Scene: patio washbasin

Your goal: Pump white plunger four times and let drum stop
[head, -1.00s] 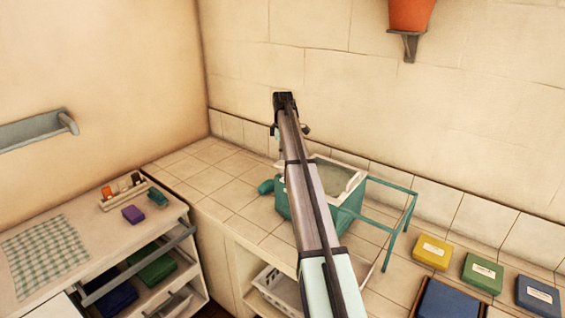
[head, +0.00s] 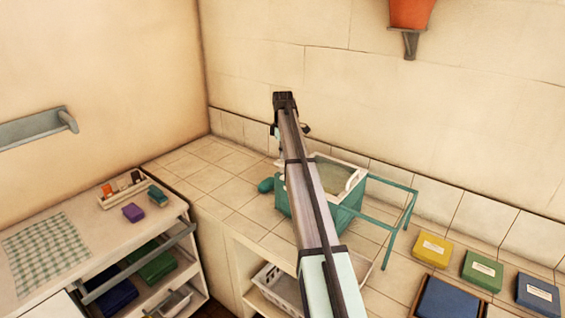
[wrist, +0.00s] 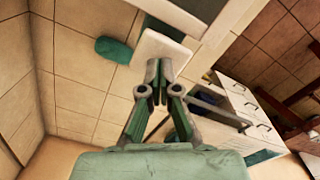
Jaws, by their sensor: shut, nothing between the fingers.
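A teal tub with a white rim (head: 350,211) stands on the tiled counter, partly behind my arm in the head view. A white square piece (wrist: 160,46), which looks like the plunger's top, lies just beyond my fingertips in the wrist view. I cannot tell whether they touch it. My gripper (wrist: 161,72) is shut and empty, with its fingertips close together. In the head view my arm hides most of the gripper and the plunger. A rounded teal piece (head: 266,185) sits left of the tub and also shows in the wrist view (wrist: 115,49). The drum's motion cannot be seen.
A teal frame (head: 391,225) extends right of the tub. Yellow (head: 433,250), green (head: 482,271) and blue (head: 538,294) boxes lie farther right. A white basket (head: 275,284) is on the shelf below. Counter tiles left of the tub are clear.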

